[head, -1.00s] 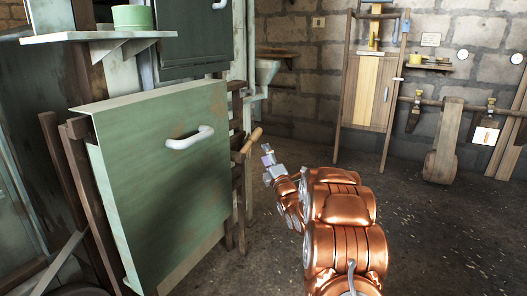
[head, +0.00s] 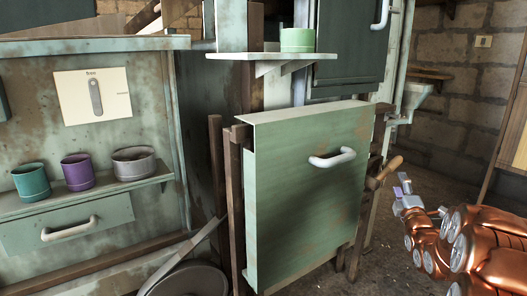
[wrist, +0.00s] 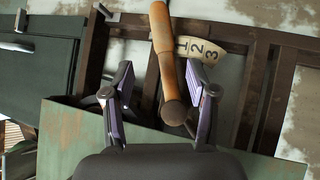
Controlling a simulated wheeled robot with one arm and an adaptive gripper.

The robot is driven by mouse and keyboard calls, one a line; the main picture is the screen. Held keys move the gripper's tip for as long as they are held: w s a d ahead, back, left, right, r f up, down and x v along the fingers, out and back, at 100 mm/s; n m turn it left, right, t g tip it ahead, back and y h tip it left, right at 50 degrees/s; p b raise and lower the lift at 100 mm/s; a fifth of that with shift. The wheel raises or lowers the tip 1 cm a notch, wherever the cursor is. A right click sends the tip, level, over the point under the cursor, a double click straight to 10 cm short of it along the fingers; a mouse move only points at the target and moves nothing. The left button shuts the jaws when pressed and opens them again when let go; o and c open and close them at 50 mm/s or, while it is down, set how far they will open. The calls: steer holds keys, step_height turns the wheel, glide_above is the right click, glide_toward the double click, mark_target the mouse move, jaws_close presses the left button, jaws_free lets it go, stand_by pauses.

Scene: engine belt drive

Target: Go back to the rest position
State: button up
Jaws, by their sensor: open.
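My gripper (head: 402,186) is at the right of the head view, at the end of my copper-coloured arm. Its two purple-sided fingers (wrist: 158,72) stand apart and hold nothing. A wooden lever handle (wrist: 163,45) shows between and beyond the fingers in the wrist view. In the head view this handle (head: 391,167) sticks out beside the green cabinet, just above the gripper, with a small gap between them. A dial plate with numbers (wrist: 203,48) lies behind the handle. No rest position is marked in view.
The green panel (head: 305,200) with a white handle (head: 332,157) stands left of the gripper. A shelf (head: 85,197) at the left holds a green cup (head: 31,181), a purple cup (head: 77,172) and a grey pot (head: 133,163). Dark floor (head: 385,245) shows below the gripper.

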steer(key=s+a+r+m+g+p, duration=1)
steer(key=s+a+r+p, duration=0.4)
steer(key=p, duration=0.6)
steer(key=s+a+r+m+g+y+p, duration=0.1)
steer(key=s+a+r+g+p, duration=0.3)
steer(key=s, duration=0.9)
steer(key=s+a+r+m+g+y+p, duration=0.1)
steer(key=s+a+r+m+g+p, duration=0.2)
steer(key=s+a+r+p, duration=0.3)
steer(key=s+a+r+m+g+y+p, duration=0.1)
steer(key=s+a+r+g+p, duration=0.4)
steer(key=s, duration=1.5)
step_height(320, 180, up, 3)
steer(key=a+m+p, duration=0.1)
steer(key=p, duration=0.4)
steer(key=shift+s+f+m+g, duration=0.2)
steer(key=shift+s+m+g, duration=0.1)
steer(key=shift+s+m, duration=0.1)
